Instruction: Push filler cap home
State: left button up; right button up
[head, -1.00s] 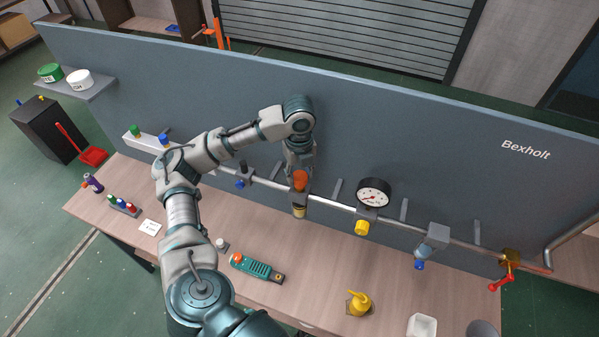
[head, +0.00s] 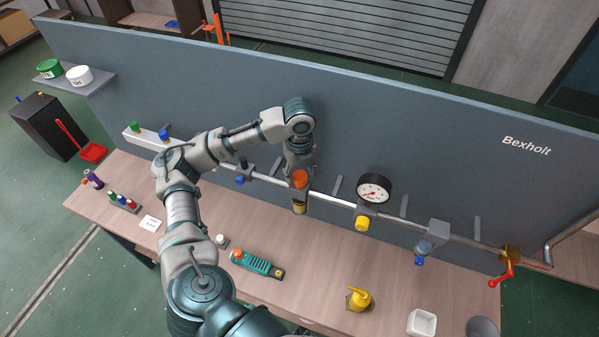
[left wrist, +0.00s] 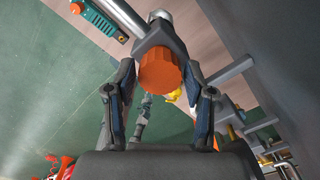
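The orange ribbed filler cap (head: 300,178) sits on top of a grey fitting on the pipe, near the middle of the head view. My left gripper (head: 300,170) is at the cap; my arm and hand hide part of it from above. In the left wrist view the cap (left wrist: 160,72) lies between and just beyond the two fingertips of my left gripper (left wrist: 160,80). The fingers are spread, with a narrow gap seeming to show on each side. How deep the cap sits is not clear. My right gripper is out of view.
A pressure gauge (head: 374,188) and yellow knob (head: 362,223) are right of the cap on the pipe (head: 330,201). The grey panel (head: 430,150) stands close behind. A teal device (head: 257,264) and yellow oil can (head: 359,299) are on the bench (head: 315,275).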

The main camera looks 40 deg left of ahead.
pick_arm(q)
jog(key=shift+o, duration=0.7)
notch_tip(320, 180, up, 12)
jog(key=shift+a+f, duration=0.1)
jog(key=shift+f, duration=0.05)
dwell(0.5)
